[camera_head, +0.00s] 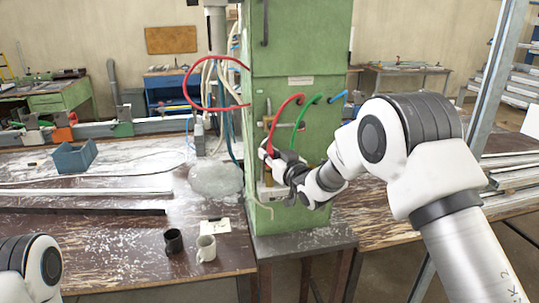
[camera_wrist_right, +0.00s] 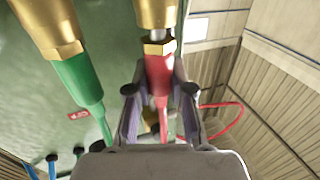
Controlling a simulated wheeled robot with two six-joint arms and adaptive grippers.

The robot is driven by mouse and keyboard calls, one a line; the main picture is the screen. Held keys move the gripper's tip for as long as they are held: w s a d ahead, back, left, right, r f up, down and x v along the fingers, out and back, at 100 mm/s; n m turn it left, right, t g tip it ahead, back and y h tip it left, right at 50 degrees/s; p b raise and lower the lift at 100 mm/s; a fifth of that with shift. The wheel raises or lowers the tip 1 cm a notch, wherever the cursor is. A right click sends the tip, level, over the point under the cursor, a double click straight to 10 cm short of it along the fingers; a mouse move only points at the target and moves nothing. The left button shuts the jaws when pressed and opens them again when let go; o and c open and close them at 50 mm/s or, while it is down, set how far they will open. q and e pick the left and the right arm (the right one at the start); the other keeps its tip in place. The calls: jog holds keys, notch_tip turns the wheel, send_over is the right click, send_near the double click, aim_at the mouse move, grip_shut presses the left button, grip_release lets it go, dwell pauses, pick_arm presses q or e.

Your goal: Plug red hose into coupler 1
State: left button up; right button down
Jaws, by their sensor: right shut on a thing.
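The red hose (camera_head: 282,118) curves down the front of the green cabinet to my right gripper (camera_head: 268,156). In the right wrist view my right gripper (camera_wrist_right: 160,105) is shut on the red hose end (camera_wrist_right: 159,75), one finger on each side. The hose end has a brass hex collar (camera_wrist_right: 159,47) and points at a brass coupler (camera_wrist_right: 156,12). A short silvery piece shows between collar and coupler; how deep it sits cannot be told. No coupler number is readable. My left gripper is out of view; only part of my left arm shows.
The green hose (camera_wrist_right: 80,85) joins another brass coupler (camera_wrist_right: 48,28) beside the red one. A blue hose (camera_head: 338,97) is at the right. The cabinet (camera_head: 300,60) stands close behind. A dark mug (camera_head: 173,241) and a pale mug (camera_head: 206,248) stand on the bench.

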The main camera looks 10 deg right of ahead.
jog(key=shift+s+f+b, duration=0.1)
jog(key=shift+f+b, duration=0.35)
jog(key=shift+f, duration=0.2)
jog(key=c, duration=0.9)
grip_release()
jog(key=shift+c, duration=0.2)
jog(key=b+v, duration=0.2)
jog(key=v, duration=0.7)
jog(key=shift+r, duration=0.1)
